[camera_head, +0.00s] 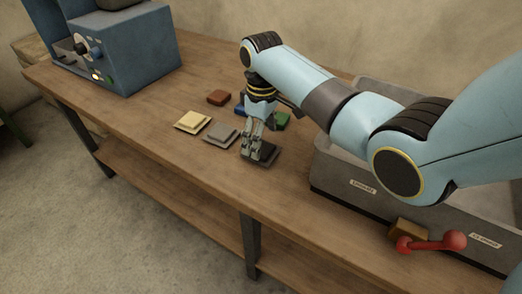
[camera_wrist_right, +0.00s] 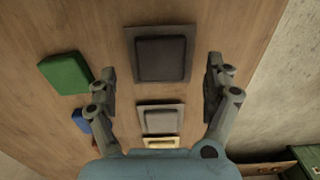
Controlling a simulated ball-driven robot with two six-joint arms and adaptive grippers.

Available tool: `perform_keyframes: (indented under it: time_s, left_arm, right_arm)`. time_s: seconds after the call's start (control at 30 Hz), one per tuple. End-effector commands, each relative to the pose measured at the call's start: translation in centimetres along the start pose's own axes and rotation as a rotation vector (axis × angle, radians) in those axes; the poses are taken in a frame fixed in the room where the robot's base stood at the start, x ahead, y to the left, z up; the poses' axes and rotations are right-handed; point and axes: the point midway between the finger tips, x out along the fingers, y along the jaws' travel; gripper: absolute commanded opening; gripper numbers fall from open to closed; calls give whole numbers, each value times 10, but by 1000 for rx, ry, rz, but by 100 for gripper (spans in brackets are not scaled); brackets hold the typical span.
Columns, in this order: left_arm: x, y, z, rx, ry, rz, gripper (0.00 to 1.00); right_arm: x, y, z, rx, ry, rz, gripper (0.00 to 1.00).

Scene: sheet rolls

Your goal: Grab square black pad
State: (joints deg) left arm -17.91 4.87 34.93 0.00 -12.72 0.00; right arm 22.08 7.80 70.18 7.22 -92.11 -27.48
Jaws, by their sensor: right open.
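The square black pad (camera_head: 262,153) lies flat on the wooden table under my right gripper (camera_head: 253,150). In the right wrist view the black pad (camera_wrist_right: 161,55), a dark raised square on a wider dark base, lies ahead and between the lines of the two fingers. My right gripper (camera_wrist_right: 160,88) is open and empty, its fingers spread to either side. In the head view the fingers hide part of the pad, and I cannot tell whether they touch it. My left gripper is not in view.
Near the pad lie a grey pad (camera_head: 221,134), a yellow pad (camera_head: 193,121), a red-brown block (camera_head: 219,97) and a green block (camera_head: 283,120), with a blue one partly hidden. A grey bin (camera_head: 335,172) stands at right, a blue machine (camera_head: 135,55) at back left.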

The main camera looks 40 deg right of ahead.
Motion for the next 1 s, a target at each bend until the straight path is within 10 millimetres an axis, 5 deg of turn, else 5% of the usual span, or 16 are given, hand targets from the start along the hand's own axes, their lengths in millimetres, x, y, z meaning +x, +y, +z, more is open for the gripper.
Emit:
perform_keyframes:
  time_s: [0.2, 0.5, 1.0]
  left_arm:
    - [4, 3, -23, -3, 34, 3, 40]
    - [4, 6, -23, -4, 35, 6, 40]
    - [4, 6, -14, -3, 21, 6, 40]
  right_arm:
    - [33, -1, -2, 1, -2, -2, 85]
    - [37, -1, -2, 0, 0, 0, 83]
    - [36, -1, -2, 0, 0, -1, 21]
